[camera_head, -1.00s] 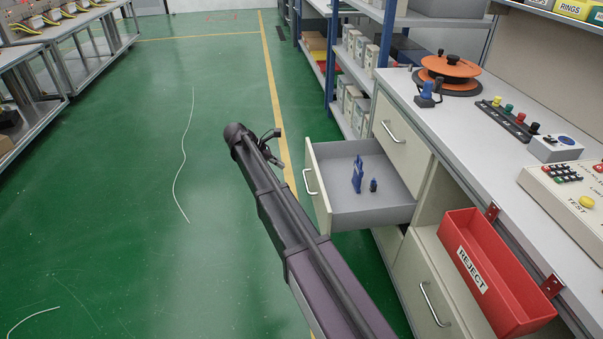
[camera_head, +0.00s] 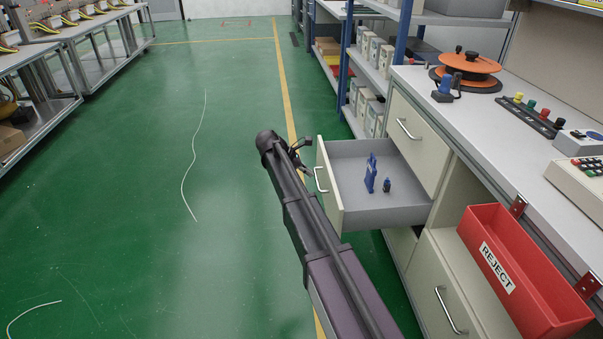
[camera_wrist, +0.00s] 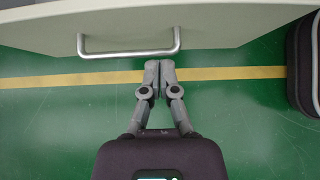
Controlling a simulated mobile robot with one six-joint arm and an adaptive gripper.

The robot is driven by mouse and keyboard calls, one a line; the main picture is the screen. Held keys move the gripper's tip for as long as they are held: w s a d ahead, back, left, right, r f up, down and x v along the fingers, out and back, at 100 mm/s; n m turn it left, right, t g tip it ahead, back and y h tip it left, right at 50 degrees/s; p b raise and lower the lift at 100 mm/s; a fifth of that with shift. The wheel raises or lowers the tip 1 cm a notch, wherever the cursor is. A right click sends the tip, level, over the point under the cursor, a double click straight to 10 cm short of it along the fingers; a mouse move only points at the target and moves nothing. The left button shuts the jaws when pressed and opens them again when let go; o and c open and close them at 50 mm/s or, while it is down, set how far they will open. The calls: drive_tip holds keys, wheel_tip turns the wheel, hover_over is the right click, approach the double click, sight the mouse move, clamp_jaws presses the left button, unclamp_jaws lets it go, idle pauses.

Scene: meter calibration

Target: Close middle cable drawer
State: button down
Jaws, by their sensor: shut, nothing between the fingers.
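The middle cable drawer (camera_head: 385,217) is pulled out from the cabinet under the bench. A blue cable-like item (camera_head: 370,175) and a small dark blue item (camera_head: 387,185) stand inside it. Its bar handle (camera_head: 321,179) is on the front panel and also shows in the wrist view (camera_wrist: 128,53). My gripper (camera_head: 304,158) is just left of the drawer front in the head view. In the wrist view my gripper (camera_wrist: 159,66) has its fingertips together and empty, close beside the right end of the handle. I cannot tell whether they touch the drawer front.
A closed upper drawer (camera_head: 418,140) and a lower drawer (camera_head: 445,290) flank it. A red REJECT bin (camera_head: 525,275) hangs from the bench edge (camera_head: 500,150). Shelves (camera_head: 365,90) stand beyond. The green floor (camera_head: 150,200) to the left is open, with a thin pale cable (camera_head: 188,170) on it.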

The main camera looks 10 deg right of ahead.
sight(329, 177)
drive_tip(key=shift+d+f, duration=0.25)
drive_tip(key=shift+d, duration=1)
drive_tip(key=shift+d+f, duration=0.25)
drive_tip(key=shift+d, duration=1)
drive_tip(key=shift+d, duration=0.1)
